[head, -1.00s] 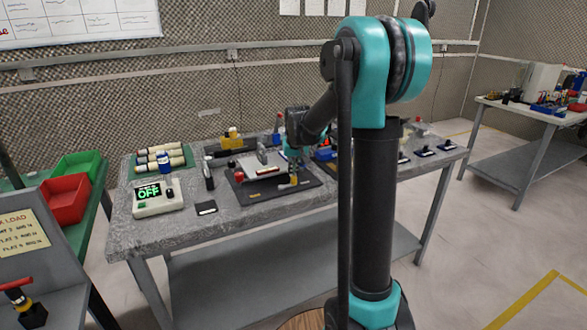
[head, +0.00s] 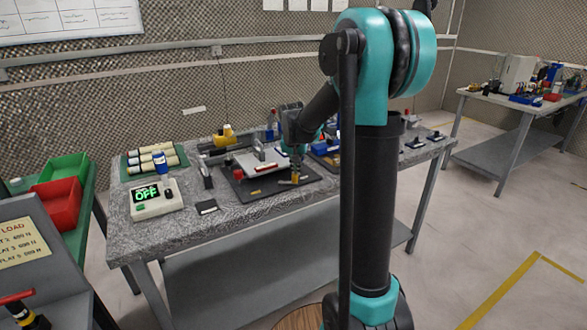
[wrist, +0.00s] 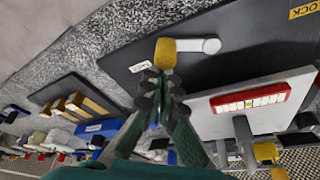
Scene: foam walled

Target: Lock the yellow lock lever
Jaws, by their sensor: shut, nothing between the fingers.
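The yellow lock lever (wrist: 178,50) has a yellow grip on a pale grey arm and lies near the edge of a dark board (wrist: 240,36) in the wrist view. Its grip points left, away from the yellow "LOCK" label (wrist: 305,9) at the upper right. In the head view the lever (head: 295,179) is small, at the board's front right. My gripper (wrist: 160,78) is shut and empty, its fingertips close beside the yellow grip; I cannot tell whether they touch. In the head view my arm partly hides the area behind the lever.
A pale plate with a red-framed level (wrist: 250,98) sits on the board close to the right of my gripper. Another yellow-tipped part (wrist: 266,153) stands at the lower right. The bench also holds an "OFF" display box (head: 157,200) and a black pad (head: 206,207).

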